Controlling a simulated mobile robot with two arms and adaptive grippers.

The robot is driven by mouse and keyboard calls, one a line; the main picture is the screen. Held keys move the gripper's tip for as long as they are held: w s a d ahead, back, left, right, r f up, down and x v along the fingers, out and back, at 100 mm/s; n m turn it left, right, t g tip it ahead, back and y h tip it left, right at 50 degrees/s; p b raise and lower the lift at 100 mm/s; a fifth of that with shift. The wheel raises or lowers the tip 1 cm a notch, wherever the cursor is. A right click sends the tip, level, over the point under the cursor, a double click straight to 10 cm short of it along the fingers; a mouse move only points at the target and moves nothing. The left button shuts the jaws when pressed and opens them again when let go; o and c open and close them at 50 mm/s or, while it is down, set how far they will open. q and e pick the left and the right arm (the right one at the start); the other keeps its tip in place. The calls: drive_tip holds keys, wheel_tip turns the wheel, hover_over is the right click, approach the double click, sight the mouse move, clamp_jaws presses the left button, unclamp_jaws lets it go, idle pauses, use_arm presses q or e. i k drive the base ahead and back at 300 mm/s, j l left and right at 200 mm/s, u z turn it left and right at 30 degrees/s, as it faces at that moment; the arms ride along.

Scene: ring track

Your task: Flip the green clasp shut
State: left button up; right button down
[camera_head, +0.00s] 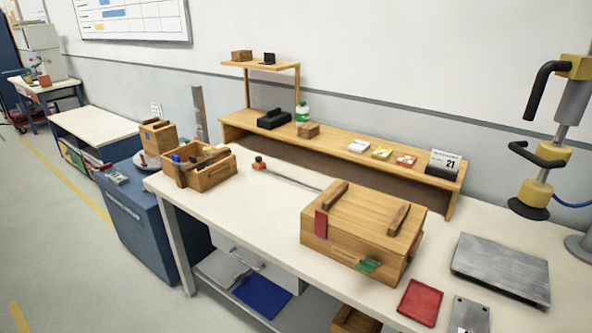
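The green clasp (368,265) is on the front face of a closed wooden box (362,228) on the workbench. The clasp is near the front right corner and looks tilted outward from the face, not flat against it. A red clasp (321,224) is at the left end of the same front face and looks upright and close to it. The box lid has two wooden bars on top. Neither of my grippers is in view.
The white workbench (262,205) has free room left of the box. A red pad (420,302) and a grey metal plate (500,267) lie to its right. A wooden tote (207,172) stands at the left end. A yellow and black tool (535,190) hangs at right. A shelf runs behind.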

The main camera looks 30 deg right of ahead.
sight(368, 265)
drive_tip(key=z, duration=1.4)
